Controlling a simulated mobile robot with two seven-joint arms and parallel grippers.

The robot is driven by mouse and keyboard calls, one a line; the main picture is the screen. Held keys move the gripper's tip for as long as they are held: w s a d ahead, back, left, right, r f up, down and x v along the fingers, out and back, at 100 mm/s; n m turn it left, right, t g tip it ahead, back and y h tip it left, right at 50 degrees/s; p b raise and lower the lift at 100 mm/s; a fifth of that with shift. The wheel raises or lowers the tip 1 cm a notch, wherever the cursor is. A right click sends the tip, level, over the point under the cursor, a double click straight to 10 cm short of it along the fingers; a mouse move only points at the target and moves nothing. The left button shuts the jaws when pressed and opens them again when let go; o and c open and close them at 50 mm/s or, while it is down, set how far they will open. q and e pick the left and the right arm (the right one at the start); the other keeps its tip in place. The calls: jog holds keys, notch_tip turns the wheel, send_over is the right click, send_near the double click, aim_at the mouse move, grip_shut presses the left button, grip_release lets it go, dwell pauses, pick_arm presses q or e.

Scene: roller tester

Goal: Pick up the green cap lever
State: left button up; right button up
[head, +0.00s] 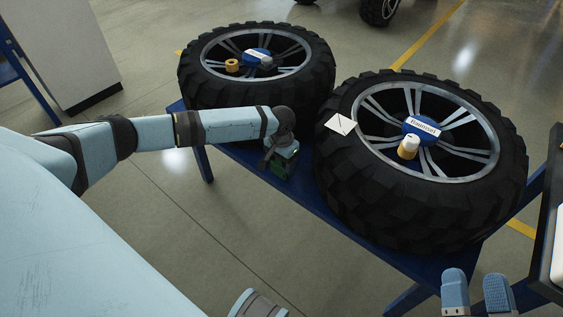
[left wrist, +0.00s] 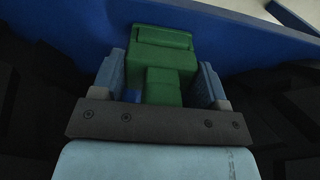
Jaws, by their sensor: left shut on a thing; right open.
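The green cap lever (left wrist: 164,57) is between the two fingers of my left gripper (left wrist: 163,85) in the left wrist view. The fingers are shut on it from both sides. In the head view my left gripper (head: 277,168) points down at the blue bench, between the two tyres, and a dark green bit of the lever (head: 281,167) shows at its tip. I cannot tell whether the lever touches the bench. My right gripper (head: 478,292) is open and empty at the bottom right of the head view.
Two large tyres, the left one (head: 196,75) and the right one (head: 350,185), lie flat on the blue bench (head: 232,152). A white card (head: 341,124), a yellow-and-white item (head: 408,148) and an orange item (head: 232,65) rest on them.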

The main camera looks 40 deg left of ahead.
pick_arm(q)
notch_tip(320, 180, up, 4)
jog(key=shift+f+p, duration=0.2)
jog(key=shift+p, duration=0.45)
notch_tip(320, 180, up, 16)
jog(key=p, duration=0.5)
pick_arm(e)
jog(key=s+d+f+g+h, duration=0.1)
jog(key=d+f+g+h, duration=0.3)
jog(key=f, duration=0.6)
jog(key=shift+s+d+g, duration=0.2)
jog(key=shift+d+g, duration=0.05)
jog(key=shift+g, duration=0.15)
